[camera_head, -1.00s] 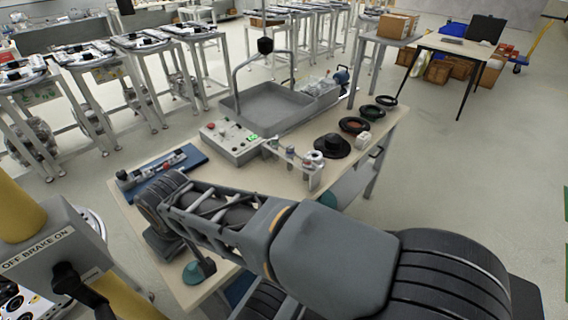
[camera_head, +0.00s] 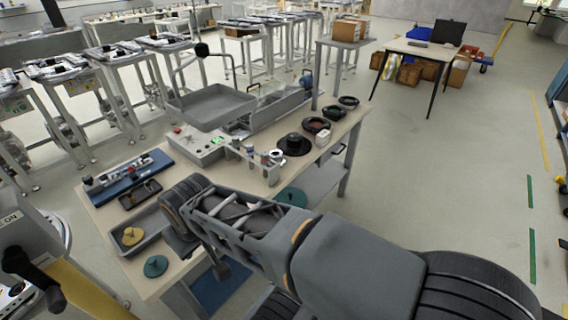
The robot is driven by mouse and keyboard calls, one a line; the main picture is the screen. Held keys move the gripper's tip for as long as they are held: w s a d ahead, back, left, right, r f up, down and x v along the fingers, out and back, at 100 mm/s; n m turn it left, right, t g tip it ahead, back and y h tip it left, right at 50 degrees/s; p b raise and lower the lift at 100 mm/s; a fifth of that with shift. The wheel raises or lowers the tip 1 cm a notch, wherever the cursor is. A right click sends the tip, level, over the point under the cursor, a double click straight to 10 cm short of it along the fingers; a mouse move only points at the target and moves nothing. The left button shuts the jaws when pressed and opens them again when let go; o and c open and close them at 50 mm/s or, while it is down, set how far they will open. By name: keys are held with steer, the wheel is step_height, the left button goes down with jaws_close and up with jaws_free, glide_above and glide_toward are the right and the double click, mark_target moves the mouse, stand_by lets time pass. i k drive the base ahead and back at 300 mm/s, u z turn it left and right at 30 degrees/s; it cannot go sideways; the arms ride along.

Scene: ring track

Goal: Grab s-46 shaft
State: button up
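I cannot make out which part is the s-46 shaft; no label is legible. A grey stand (camera_head: 256,160) holds several small upright cylindrical parts near the middle of the workbench (camera_head: 325,128). A blue tray (camera_head: 150,164) with long silver and dark parts lies at the bench's left end. My arm reaches in from the lower right, over the front of the bench.
A control box (camera_head: 197,146), a grey basin (camera_head: 215,106) and several black rings, including one ring (camera_head: 316,125), occupy the bench. A grey bin with a yellow disc (camera_head: 132,236) and a teal disc (camera_head: 156,266) are at the near left. The floor right of the bench is clear.

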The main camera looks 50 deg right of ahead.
mark_target(265, 160)
steer(key=z, duration=2.2)
steer(key=k, duration=0.65)
steer(key=u, duration=0.65)
steer(key=i, duration=1)
steer(key=z, duration=1.85)
steer(key=i, duration=1.2)
steer(key=u, duration=3.5)
